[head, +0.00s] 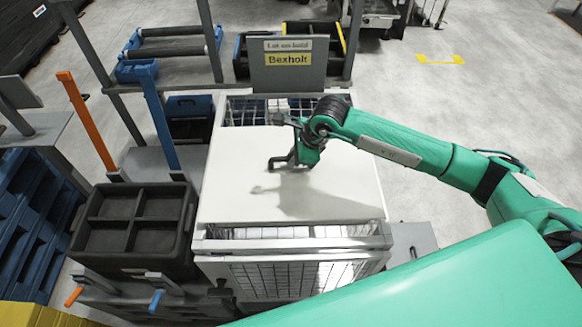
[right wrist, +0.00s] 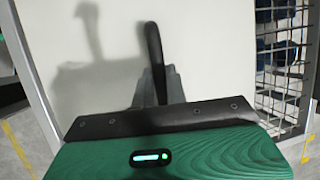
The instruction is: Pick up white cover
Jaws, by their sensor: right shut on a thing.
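The white cover (head: 340,190) is a flat panel lying over most of a wire-mesh basket (head: 300,277) in the head view. My right gripper (head: 281,163) is over the cover's middle and shut on a dark handle that stands up from it. In the right wrist view the cover (right wrist: 215,60) fills the middle, with the dark upright handle (right wrist: 152,50) at my gripper's fingers (right wrist: 158,90). The fingertips are partly hidden by the gripper's body. My left gripper is not in view.
A black divided crate (head: 135,222) stands left of the basket. An orange lever (head: 88,122) and a blue lever (head: 160,118) rise behind it. A grey sign post (head: 289,75) stands at the basket's back. Open floor lies to the right.

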